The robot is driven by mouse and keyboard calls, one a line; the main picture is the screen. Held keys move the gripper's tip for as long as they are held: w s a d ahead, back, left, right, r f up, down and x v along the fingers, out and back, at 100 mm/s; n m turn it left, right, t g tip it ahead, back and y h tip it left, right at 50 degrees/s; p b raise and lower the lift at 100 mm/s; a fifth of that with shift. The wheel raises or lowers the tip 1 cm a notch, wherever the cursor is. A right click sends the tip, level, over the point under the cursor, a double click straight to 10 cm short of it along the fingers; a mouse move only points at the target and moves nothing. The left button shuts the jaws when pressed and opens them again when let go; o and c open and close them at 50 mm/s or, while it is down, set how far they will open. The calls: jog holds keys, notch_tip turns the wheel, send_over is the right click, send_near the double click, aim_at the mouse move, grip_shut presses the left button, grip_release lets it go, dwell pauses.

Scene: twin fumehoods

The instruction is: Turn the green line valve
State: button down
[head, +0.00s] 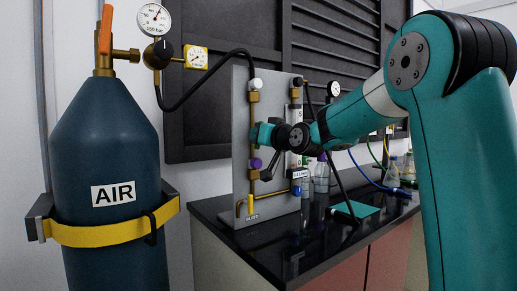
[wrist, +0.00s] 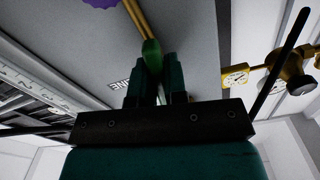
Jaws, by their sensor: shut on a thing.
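In the wrist view, a green valve handle (wrist: 152,48) at the end of a brass pipe (wrist: 137,17) sits between my two fingers. My gripper (wrist: 155,75) is shut on it. In the head view, my arm comes in from the right and my gripper (head: 258,134) is at the upright grey panel (head: 240,110), between a white knob (head: 255,84) above and a purple knob (head: 255,163) below. The green handle is hidden behind my gripper there. The purple knob also shows at the top edge of the wrist view (wrist: 101,3).
A dark blue AIR cylinder (head: 109,155) with a yellow strap (head: 110,234) and gauges stands at the left. A black hose (head: 205,80) runs from its regulator to the panel. Bottles (head: 321,175) and a teal pad (head: 355,211) are on the black bench (head: 290,250).

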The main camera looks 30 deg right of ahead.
jog(key=shift+f+n+b, duration=0.2)
jog(key=shift+n+b, duration=0.3)
jog(key=shift+b, duration=0.05)
jog(key=shift+r, duration=0.1)
jog(key=c, duration=1.2)
grip_release()
jog(key=shift+o, duration=0.2)
jog(key=shift+s+r, duration=0.1)
jog(key=s+b, duration=0.2)
jog(key=s, duration=1.5)
jog(key=shift+s+d+b, duration=0.15)
jog(key=shift+d+b, duration=0.15)
jog(key=shift+b, duration=0.1)
